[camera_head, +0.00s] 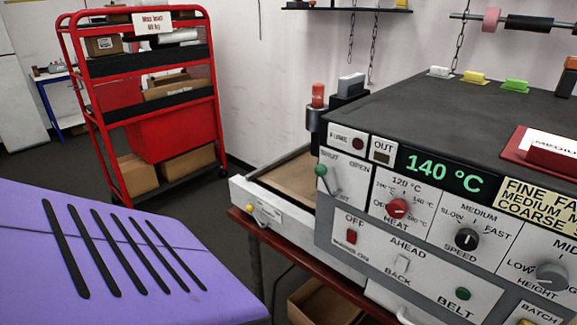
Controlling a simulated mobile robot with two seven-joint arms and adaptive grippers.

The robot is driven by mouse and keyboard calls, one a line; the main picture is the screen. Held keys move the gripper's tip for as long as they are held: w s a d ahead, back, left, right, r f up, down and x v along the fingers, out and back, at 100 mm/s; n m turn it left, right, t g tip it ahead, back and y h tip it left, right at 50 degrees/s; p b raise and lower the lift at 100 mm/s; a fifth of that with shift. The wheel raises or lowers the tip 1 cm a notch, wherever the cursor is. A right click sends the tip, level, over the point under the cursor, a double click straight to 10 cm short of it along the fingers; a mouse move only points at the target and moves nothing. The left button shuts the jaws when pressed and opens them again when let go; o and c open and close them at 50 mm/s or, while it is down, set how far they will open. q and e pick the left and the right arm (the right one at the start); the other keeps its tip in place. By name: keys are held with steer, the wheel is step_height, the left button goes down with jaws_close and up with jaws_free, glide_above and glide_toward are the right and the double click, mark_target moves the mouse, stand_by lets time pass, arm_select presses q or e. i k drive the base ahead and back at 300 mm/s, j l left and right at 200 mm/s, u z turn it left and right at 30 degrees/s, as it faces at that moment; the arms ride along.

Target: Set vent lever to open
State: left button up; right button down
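The vent lever (324,178) is a short rod with a round green knob at the left end of the machine's front panel. It sits under the words SHUT and OPEN. The knob is up and to the left, on the SHUT side, and the rod runs down to the right. A small panel marked FUME with a dark red lamp (357,143) is just above it, beside a small window marked OUT (382,156). Neither of my grippers is in view.
The machine (420,115) fills the right, with a red heat knob (398,208) and a black speed knob (466,239) near the lever. A white drawer-like tray (243,197) juts out left. A purple slotted surface (160,235) fills the lower left. A red cart (172,132) stands behind.

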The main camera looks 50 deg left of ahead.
mark_target(320, 169)
steer(key=j+u, duration=0.2)
steer(key=u, duration=1.1)
